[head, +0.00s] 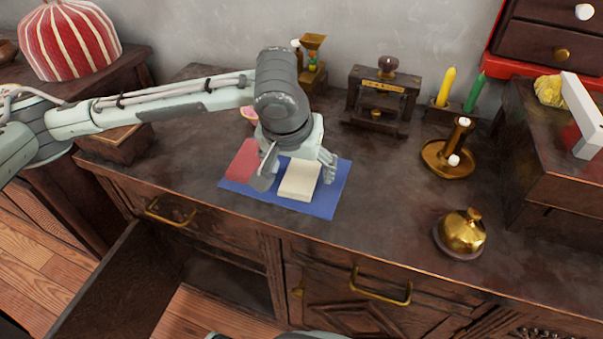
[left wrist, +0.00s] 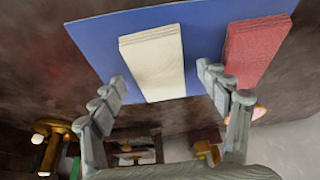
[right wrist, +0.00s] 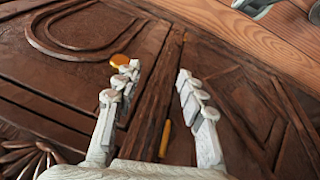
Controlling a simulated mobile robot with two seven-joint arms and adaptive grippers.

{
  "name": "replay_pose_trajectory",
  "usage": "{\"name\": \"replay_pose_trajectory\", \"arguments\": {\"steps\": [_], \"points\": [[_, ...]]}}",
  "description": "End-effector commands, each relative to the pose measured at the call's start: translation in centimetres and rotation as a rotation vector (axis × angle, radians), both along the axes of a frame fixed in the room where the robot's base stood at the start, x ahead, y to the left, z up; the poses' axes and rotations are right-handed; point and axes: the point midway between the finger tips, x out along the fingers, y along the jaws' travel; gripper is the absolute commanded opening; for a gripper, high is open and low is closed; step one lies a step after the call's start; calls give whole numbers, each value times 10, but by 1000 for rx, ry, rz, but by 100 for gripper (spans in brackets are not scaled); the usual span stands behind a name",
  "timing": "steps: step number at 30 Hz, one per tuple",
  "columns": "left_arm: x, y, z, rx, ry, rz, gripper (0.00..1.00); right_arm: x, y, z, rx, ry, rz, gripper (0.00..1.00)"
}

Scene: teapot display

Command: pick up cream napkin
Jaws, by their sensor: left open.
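The cream napkin (head: 299,182) is a folded block lying on a blue mat (head: 322,207) on the dark wooden cabinet top. A red napkin (head: 243,161) lies beside it on the left. My left gripper (head: 297,174) is open above the cream napkin, with one finger on each side of it in the head view. In the left wrist view the cream napkin (left wrist: 152,62) shows beyond and between the open fingers (left wrist: 160,78), and the red napkin (left wrist: 255,50) is to the right. My right gripper (right wrist: 157,72) is open and empty in front of carved wooden cabinet doors.
A brass bell (head: 462,233), a brass candle holder (head: 450,158) and a dark wooden press (head: 380,98) stand to the right and behind. A small brass-topped grinder (head: 311,62) is behind the arm. A drawer (head: 130,270) stands open below left. The top between mat and bell is clear.

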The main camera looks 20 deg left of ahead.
Motion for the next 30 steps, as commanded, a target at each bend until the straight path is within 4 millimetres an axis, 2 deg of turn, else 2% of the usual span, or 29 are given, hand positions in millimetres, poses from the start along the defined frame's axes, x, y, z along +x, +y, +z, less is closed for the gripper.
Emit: {"name": "replay_pose_trajectory", "arguments": {"steps": [4, 16, 25, 30], "points": [[0, 0, 0, 0, 0, 0, 73, 0, -1, 1, -2, 0, 3, 40], [0, 0, 0, 0, 0, 0, 24, -8, 1, -7, 0, 20, 5, 40], [0, 0, 3, 0, -1, 0, 22, -9, 4, -7, 7, 19, 2, 40], [0, 0, 16, -1, -3, 1, 22, -5, 6, -4, 13, 9, 2, 40]]}}
